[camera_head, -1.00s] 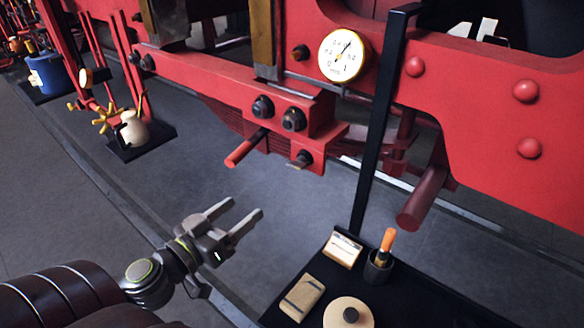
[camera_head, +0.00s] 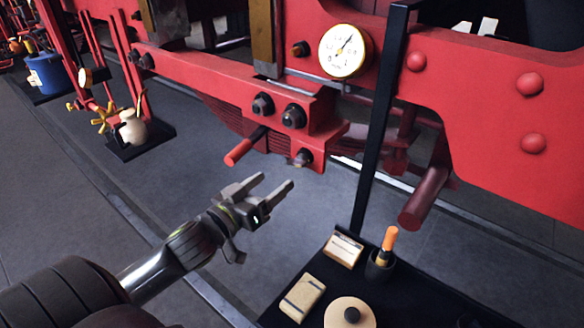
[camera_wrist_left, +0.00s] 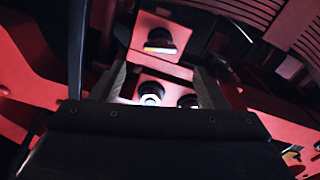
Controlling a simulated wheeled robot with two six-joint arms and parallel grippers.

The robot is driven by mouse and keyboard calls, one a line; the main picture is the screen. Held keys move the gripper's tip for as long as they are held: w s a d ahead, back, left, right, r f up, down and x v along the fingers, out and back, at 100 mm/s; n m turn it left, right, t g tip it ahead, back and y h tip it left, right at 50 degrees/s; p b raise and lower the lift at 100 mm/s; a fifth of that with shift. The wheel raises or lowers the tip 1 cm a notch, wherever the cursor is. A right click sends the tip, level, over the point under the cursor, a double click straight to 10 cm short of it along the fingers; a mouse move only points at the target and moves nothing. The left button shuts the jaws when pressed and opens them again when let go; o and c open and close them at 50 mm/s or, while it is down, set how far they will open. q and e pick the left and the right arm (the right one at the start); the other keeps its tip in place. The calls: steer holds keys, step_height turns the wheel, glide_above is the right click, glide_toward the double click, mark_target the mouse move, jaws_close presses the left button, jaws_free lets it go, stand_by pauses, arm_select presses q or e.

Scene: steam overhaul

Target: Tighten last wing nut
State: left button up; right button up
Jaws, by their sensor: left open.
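The wing nut (camera_head: 302,158) sits on the lower end of the red bracket block (camera_head: 320,130). It is small and dark, so its exact angle is hard to tell. My left gripper (camera_head: 276,182) is open and empty, below and slightly left of the wing nut, apart from it. In the left wrist view, the two fingers (camera_wrist_left: 160,90) stand apart with the red block beyond them. Dark nuts (camera_wrist_left: 150,95) show between the fingers, and another dark fastener (camera_wrist_left: 160,40) shows above. My right gripper is not in view.
A red-tipped rod (camera_head: 245,146) juts out left of the wing nut. A black post (camera_head: 378,130) rises from the black tray (camera_head: 400,305), which holds small boxes, a round lid and an orange-handled tool (camera_head: 389,240). A pressure gauge (camera_head: 345,50) is above.

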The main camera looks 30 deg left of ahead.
mark_target(294, 165)
arm_select(q)
steer(key=w, duration=0.8)
steer(key=shift+w+d, duration=0.1)
steer(key=shift+d, duration=0.25)
steer(key=c, duration=1)
steer(key=shift+m+p, duration=0.65)
steer(key=shift+m, duration=0.95)
steer(key=o, duration=1)
